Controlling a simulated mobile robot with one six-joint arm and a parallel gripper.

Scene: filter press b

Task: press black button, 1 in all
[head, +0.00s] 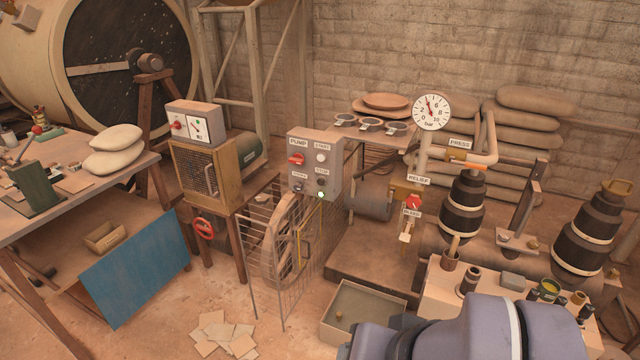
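A grey pump control box (315,163) stands on a post behind a wire mesh guard near the picture's middle. A small dark, seemingly black button (321,181) sits low on its right side, under a label that seems to read STOP. A white button (321,158) is above it, under the START label. A red switch (296,159) is at the upper left, and a small dark fitting (299,188) at the lower left. My arm shows at the bottom right, well apart from the box; my gripper is not in view.
The mesh guard (265,255) stands before the box, around a spoked wheel. A pressure gauge (431,112), a red relief knob (413,202) and pipes are to its right. An open tray (362,310) lies on the floor below. A cluttered workbench (85,205) is at left.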

